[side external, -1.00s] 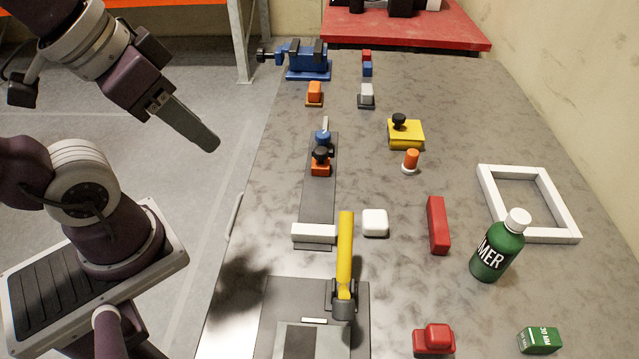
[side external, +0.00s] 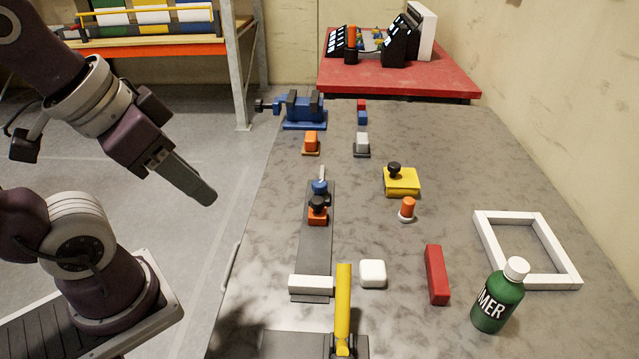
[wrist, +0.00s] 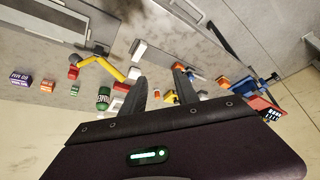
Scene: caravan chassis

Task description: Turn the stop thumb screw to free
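An orange block with a black knob (side external: 317,203) sits on a long dark grey rail (side external: 313,252). A blue knob (side external: 320,186) with a small light lever stands right behind it on the same rail. A yellow block (side external: 403,184) to the right also bears a black knob (side external: 394,168). No label tells which knob is the stop thumb screw, and their turned positions cannot be read. My gripper (side external: 205,195) hangs at the left, beyond the table's left edge and well apart from the knobs. In the wrist view my gripper (wrist: 159,73) has its two fingers apart with nothing gripped.
A white bar (side external: 311,283) crosses the rail's near end. A yellow-handled tool (side external: 343,300), a white block (side external: 372,273), a red bar (side external: 437,274) and a green bottle (side external: 498,297) stand nearer. A blue vise (side external: 304,110) is at the back. A white frame (side external: 487,243) lies right.

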